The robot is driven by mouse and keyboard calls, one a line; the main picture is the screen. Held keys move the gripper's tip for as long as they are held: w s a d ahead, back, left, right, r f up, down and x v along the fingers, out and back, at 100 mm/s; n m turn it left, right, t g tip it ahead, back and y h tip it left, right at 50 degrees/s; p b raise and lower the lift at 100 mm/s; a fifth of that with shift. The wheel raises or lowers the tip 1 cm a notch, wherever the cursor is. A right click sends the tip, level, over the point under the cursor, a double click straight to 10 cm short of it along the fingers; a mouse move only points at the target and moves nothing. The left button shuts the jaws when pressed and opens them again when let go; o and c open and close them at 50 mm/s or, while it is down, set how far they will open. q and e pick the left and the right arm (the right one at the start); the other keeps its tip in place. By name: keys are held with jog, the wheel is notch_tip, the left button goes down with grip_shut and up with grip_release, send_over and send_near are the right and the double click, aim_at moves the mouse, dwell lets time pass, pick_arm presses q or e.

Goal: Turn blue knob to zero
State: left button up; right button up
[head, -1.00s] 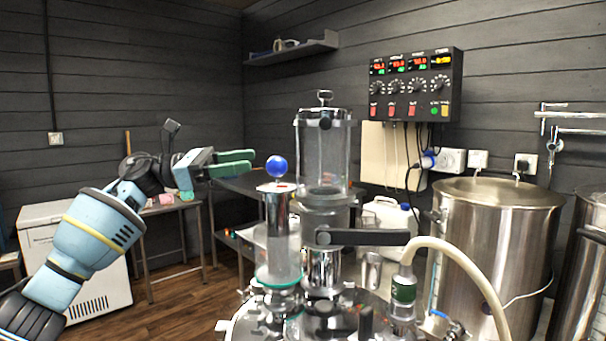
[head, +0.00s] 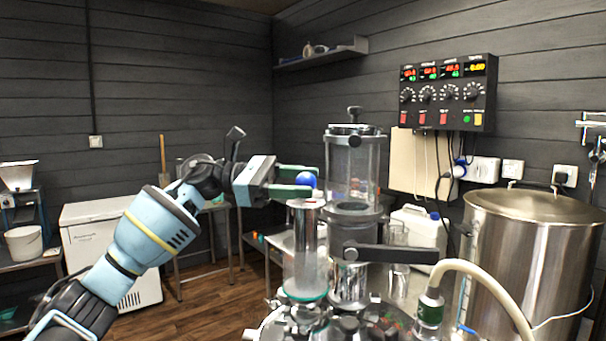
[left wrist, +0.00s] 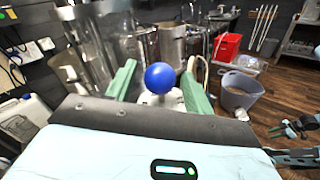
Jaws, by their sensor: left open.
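The blue knob (head: 306,180) is a round ball on top of a metal cylinder (head: 305,250) of the steel apparatus. In the left wrist view the blue knob (left wrist: 160,77) lies between the two green fingers, with a gap on each side. My left gripper (head: 303,184) is open around the knob; one finger passes partly in front of it in the head view, and I see no clear contact. The knob's base is partly hidden by the fingers.
A clear glass cylinder (head: 351,172) stands close right of the knob, with a dark handle (head: 404,254) and a pale hose (head: 485,275) below. A large steel kettle (head: 530,250) stands at the right. A control box (head: 447,92) hangs on the wall. A white freezer (head: 112,250) stands at the left.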

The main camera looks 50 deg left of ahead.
pick_arm(q)
jog(key=shift+w+d, duration=0.3)
jog(key=shift+d, duration=0.1)
